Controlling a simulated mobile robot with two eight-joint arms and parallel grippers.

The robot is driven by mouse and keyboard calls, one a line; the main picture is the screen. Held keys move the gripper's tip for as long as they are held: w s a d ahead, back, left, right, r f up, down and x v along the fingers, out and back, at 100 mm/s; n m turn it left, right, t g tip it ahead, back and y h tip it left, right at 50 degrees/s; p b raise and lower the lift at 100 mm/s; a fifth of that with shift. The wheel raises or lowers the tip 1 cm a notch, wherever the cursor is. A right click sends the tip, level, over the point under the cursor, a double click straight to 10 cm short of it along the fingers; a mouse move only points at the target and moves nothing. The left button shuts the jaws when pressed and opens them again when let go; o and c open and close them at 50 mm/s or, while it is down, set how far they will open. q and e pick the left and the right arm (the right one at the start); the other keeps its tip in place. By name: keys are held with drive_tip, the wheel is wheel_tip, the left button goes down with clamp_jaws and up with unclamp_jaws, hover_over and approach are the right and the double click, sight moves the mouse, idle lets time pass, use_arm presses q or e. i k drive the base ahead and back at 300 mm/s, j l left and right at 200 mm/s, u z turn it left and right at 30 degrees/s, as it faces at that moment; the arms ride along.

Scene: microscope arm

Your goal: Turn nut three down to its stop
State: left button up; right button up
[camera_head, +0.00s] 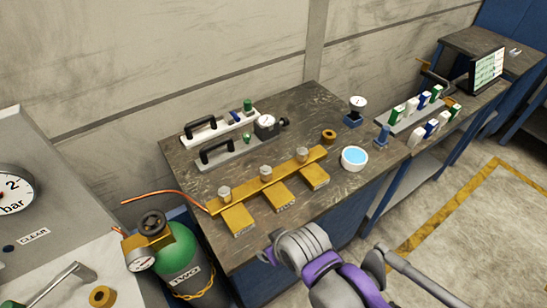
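A brass bar (282,165) lies across the front of the dark workbench, with three silver hex nuts standing along it. The left nut (224,192), the middle nut (266,172) and the right nut (302,154) each stand above a brass plate. The plates' labels are too small to read, so I cannot tell which nut is three, nor how far each is turned down. A grey and purple arm of mine shows at the bottom middle, in front of the bench and apart from the nuts. No fingertips of either gripper show.
A copper tube (160,199) runs left from the bar. A green gas cylinder (180,254) stands left of the bench. Behind the bar are a grey handled block (230,153) and a white one (222,126). A blue-filled cup (354,158) stands at right.

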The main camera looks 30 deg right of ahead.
sight(302, 153)
drive_tip(key=z, duration=1.1)
